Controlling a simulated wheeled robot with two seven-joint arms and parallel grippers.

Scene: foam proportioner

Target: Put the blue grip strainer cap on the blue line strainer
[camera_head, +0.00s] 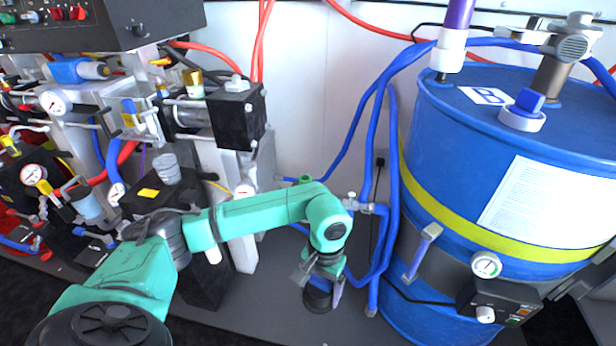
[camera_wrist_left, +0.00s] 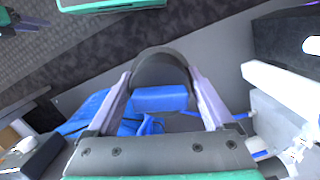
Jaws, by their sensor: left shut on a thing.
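The strainer cap, dark and round with a blue grip, is in my left gripper (camera_head: 322,280). In the left wrist view the blue grip (camera_wrist_left: 160,99) sits between the two pale fingers of the left gripper (camera_wrist_left: 160,78), with the dark round cap body (camera_wrist_left: 160,60) beyond it. In the head view the dark cap (camera_head: 318,299) shows low under the wrist, above the grey floor plate. A metal fitting (camera_head: 362,207) on the blue hose is right of the gripper; I cannot tell if it is the blue line strainer. My right gripper is not in view.
A blue drum (camera_head: 440,150) with a yellow band stands at the right. Blue hoses (camera_head: 393,150) run down beside it. Pump machinery (camera_head: 215,115) fills the left. The grey floor plate (camera_head: 270,295) has free room around the gripper.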

